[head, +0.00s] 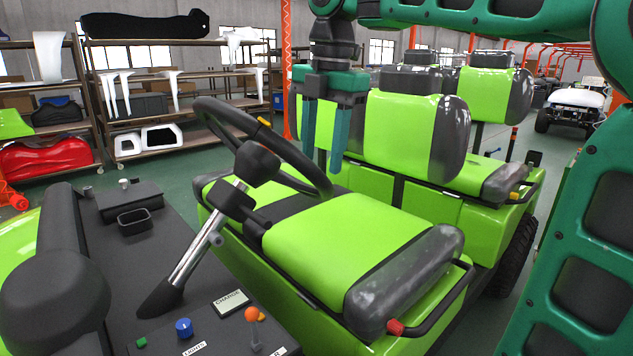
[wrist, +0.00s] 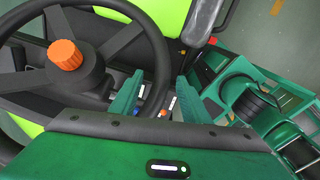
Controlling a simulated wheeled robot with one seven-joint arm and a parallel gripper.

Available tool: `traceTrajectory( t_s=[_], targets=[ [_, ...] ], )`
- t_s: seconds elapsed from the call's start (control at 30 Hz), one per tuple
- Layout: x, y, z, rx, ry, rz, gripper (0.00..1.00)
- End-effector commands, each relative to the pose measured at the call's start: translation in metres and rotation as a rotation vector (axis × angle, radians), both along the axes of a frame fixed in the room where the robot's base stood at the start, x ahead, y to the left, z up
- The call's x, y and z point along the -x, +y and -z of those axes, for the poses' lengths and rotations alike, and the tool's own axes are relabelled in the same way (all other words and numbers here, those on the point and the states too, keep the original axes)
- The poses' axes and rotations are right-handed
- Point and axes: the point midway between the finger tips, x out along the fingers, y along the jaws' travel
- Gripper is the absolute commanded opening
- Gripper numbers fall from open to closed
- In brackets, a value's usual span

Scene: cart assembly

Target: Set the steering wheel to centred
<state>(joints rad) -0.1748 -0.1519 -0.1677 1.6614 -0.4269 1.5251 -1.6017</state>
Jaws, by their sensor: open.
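The black steering wheel (head: 213,120) stands tilted on a silver column above the green driver's seat. In the wrist view the wheel (wrist: 121,43) fills the upper left, with spokes running to a hub that has an orange cap (wrist: 65,54). My gripper (head: 322,160) is open and points down beside the right part of the rim. In the wrist view its two green fingers (wrist: 160,84) are apart, with the rim near the left finger. I cannot tell whether they touch it.
The green seat (head: 340,235) lies just behind the wheel, with rear seats (head: 405,130) beyond. Parts shelves (head: 180,85) stand at the back left.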

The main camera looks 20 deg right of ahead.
Motion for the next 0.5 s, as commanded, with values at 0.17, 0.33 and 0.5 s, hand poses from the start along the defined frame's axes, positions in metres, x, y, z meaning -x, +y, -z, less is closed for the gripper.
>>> traceTrajectory(
  t_s=[0.17,0.33,0.5],
  targets=[
    [0.0,-0.001,0.012,0.0,0.002,0.004,0.42],
    [-0.002,0.0,0.03,0.001,0.002,0.003,0.42],
    [-0.004,0.002,0.049,-0.001,0.0,0.001,0.42]
  ],
)
